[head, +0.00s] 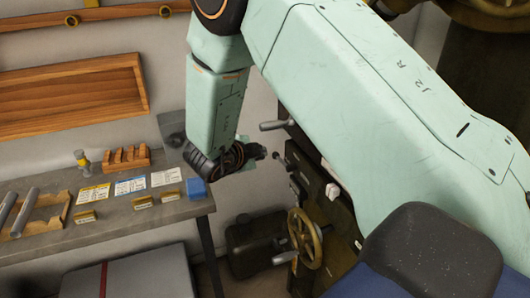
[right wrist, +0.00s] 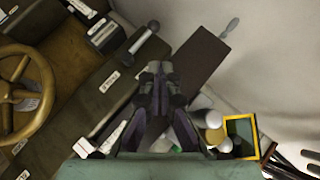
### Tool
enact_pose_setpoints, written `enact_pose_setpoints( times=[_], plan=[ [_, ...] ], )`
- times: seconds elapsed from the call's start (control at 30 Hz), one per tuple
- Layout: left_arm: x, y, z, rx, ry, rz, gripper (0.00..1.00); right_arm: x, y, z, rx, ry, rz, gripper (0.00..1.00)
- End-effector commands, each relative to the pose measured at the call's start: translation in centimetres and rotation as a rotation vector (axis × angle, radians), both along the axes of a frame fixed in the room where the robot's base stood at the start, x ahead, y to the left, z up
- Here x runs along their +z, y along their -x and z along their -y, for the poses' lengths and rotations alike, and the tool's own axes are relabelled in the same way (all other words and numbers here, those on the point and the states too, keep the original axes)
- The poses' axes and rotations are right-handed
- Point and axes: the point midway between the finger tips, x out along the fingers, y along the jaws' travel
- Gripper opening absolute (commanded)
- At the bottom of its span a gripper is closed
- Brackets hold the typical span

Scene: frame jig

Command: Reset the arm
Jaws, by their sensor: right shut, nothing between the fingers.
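My right arm (head: 215,100) comes in from the right and bends down beside the bench's right end. My right gripper (head: 257,152) is small and dark here, beyond the bench edge and close to the machine. In the right wrist view its fingers (right wrist: 160,72) are together, with nothing held between them. My left gripper is not in either view.
A grey bench (head: 130,221) holds cards (head: 130,185), brass blocks (head: 143,202), a blue block (head: 196,188), a wooden rack (head: 124,159) and a wooden frame with metal rods. A machine with a brass handwheel (head: 304,240) stands right of it. A lever (right wrist: 146,38) lies near the fingers.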

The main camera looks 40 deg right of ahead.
Motion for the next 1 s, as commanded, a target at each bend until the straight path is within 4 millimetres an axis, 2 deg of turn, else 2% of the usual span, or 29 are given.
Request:
enact_pose_setpoints(
  times=[0.4,0.57,0.67,0.77,0.87,1.0],
  plan=[
    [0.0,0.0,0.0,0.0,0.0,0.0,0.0,0.1,0.1,-0.5,0.024,0.009,-0.033,0.0],
    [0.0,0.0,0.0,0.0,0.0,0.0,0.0,-0.8,-1.0,-1.9,0.303,0.101,-0.217,0.0],
    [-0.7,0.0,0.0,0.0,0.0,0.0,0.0,-3.9,-0.3,-3.5,0.532,0.168,-0.384,0.0],
    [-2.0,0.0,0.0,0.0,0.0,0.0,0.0,-8.5,1.6,-5.4,0.761,0.216,-0.556,0.0],
    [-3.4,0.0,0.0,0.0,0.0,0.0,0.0,-13.9,4.7,-7.5,0.995,0.244,-0.726,0.0],
    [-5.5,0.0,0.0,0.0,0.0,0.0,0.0,-20.7,10.3,-10.4,1.295,0.245,-0.916,0.0]
  ],
)
